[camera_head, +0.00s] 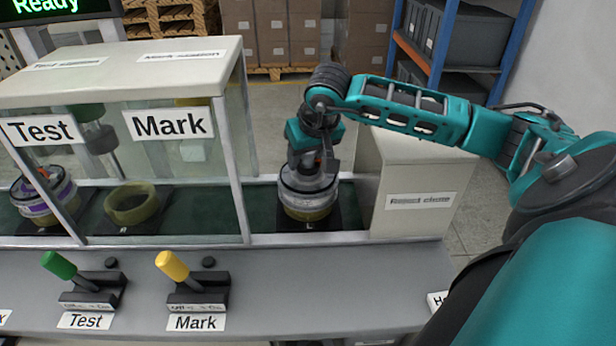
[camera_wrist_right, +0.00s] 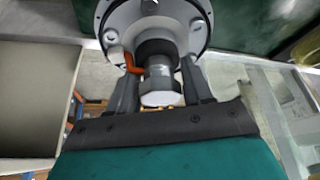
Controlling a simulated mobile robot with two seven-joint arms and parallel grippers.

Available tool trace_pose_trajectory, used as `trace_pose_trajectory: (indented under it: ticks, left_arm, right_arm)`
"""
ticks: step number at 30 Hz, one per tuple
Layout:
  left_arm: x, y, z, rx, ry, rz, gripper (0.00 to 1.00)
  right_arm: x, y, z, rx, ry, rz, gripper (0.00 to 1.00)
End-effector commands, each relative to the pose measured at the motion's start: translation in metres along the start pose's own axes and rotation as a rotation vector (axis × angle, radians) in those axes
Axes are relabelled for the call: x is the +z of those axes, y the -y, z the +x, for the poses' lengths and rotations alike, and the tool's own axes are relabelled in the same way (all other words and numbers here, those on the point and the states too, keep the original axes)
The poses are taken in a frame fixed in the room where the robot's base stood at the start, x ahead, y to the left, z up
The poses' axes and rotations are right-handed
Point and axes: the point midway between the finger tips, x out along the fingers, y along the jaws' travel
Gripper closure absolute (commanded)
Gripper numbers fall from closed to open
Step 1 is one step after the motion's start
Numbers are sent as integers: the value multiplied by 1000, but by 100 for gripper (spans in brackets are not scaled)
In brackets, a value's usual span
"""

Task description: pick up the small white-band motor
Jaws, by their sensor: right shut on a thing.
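The white-band motor (camera_head: 308,186) stands at the right end of the green conveyor strip, in a yellowish ring-shaped holder on a black plate (camera_head: 325,222). Its round metal face and central shaft show in the right wrist view (camera_wrist_right: 158,45). My right gripper (camera_head: 311,165) reaches down over the motor from above. In the right wrist view its two fingers (camera_wrist_right: 158,88) are closed on either side of the shaft, with an orange cable beside it. My left gripper is not in view.
A glass-sided station labelled Test and Mark (camera_head: 172,123) stands left, holding a purple-and-white motor (camera_head: 44,194) and an empty yellowish ring (camera_head: 131,204). A white reject box (camera_head: 418,200) stands close right. Green (camera_head: 59,265) and yellow (camera_head: 172,265) levers are on the front counter.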

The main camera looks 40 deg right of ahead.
Motion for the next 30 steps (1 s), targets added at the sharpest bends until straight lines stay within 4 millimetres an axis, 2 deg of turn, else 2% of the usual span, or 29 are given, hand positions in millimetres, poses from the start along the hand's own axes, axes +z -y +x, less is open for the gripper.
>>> trace_pose_trajectory:
  ticks: [1, 3, 22, 26, 30]
  left_arm:
    - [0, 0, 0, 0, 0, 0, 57]
    - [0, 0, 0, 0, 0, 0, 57]
    - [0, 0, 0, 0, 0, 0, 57]
    - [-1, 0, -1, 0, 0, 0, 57]
    - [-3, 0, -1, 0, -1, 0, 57]
  right_arm:
    - [0, 0, 0, -1, -1, 0, 94]
    - [0, 0, 0, -1, -1, 0, 100]
    - [-4, 0, -4, -3, -12, 2, 100]
    - [-9, 0, -13, -3, -15, 2, 100]
    - [-18, 0, -33, -4, -17, 1, 100]
